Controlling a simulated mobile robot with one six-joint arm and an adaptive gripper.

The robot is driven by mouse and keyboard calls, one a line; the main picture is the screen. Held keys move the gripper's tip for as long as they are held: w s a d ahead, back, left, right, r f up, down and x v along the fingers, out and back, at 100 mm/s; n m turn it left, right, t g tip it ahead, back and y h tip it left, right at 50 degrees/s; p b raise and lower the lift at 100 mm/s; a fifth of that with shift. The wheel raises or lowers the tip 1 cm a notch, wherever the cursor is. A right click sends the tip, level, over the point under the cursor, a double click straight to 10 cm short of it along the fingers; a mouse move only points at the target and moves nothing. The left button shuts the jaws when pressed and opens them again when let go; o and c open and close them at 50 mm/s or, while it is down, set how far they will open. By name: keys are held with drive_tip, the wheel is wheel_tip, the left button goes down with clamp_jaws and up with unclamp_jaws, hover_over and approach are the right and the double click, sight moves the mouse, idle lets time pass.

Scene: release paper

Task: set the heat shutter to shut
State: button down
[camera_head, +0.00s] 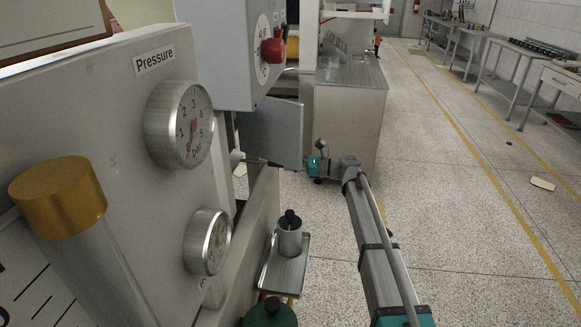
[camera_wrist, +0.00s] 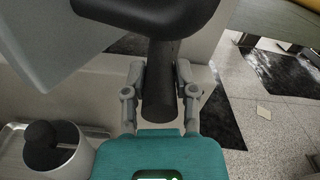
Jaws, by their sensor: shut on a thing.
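My gripper (camera_wrist: 160,80) is closed around a dark, rounded handle (camera_wrist: 157,103) in the wrist view, with one finger on each side. A wider dark piece (camera_wrist: 150,14) sits above the handle. In the head view my gripper (camera_head: 284,166) is small, reaching left from my arm beside the machine's side. A flat grey panel (camera_head: 272,132), perhaps the heat shutter, hangs just behind it; a grey plate (camera_wrist: 45,40) also shows at the upper left of the wrist view. Whether the handle joins this panel is unclear.
A metal cup (camera_head: 290,240) with a black ball-like top stands on a small tray (camera_head: 284,274) below my gripper. The machine front carries a pressure gauge (camera_head: 180,124), a lower gauge (camera_head: 208,242) and a red knob (camera_head: 273,51). The floor (camera_head: 450,200) to the right is mostly clear.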

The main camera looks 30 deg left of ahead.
drive_tip(key=shift+w+a+r, duration=0.1)
drive_tip(key=shift+w, duration=0.2)
drive_tip(key=shift+c, duration=2.4)
unclamp_jaws()
drive_tip(key=shift+o, duration=0.4)
drive_tip(key=v, duration=1.2)
drive_tip(key=shift+s, duration=0.1)
